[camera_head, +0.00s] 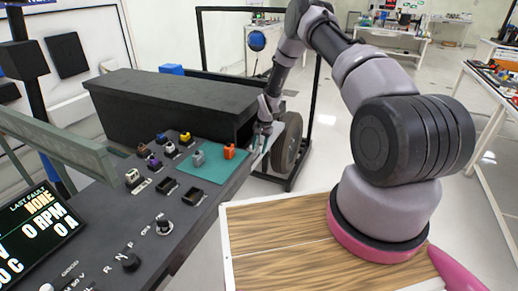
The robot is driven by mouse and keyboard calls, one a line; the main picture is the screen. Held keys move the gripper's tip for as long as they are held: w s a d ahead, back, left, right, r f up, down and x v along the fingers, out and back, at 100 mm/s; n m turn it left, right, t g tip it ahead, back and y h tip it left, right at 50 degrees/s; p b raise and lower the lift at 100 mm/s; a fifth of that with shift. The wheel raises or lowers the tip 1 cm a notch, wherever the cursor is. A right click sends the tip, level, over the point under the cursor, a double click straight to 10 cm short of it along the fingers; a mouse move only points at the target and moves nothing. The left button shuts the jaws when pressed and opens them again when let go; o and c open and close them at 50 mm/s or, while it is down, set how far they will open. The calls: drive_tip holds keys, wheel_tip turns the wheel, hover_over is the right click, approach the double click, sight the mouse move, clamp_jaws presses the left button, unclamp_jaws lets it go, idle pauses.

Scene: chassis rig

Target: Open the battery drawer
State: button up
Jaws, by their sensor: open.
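My gripper (261,140) hangs at the right end of a long black box (170,104) on the dark bench, fingers pointing down. Its fingers are small in the view and look apart, with nothing visible between them. They are close to the bench's right edge and the box's end; I cannot tell whether they touch anything. The battery drawer cannot be clearly made out; its handle and front are not distinguishable here. The box's right end is partly hidden by my gripper and wrist.
A green mat (206,166) with a grey block (198,158) and an orange block (229,151) lies left of my gripper. Several switches and knobs line the dark bench (215,188). A dark wheel (288,143) and black frame posts stand just right of my gripper.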

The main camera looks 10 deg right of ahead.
drive_tip(key=shift+f, duration=0.25)
clamp_jaws()
idle(1.4)
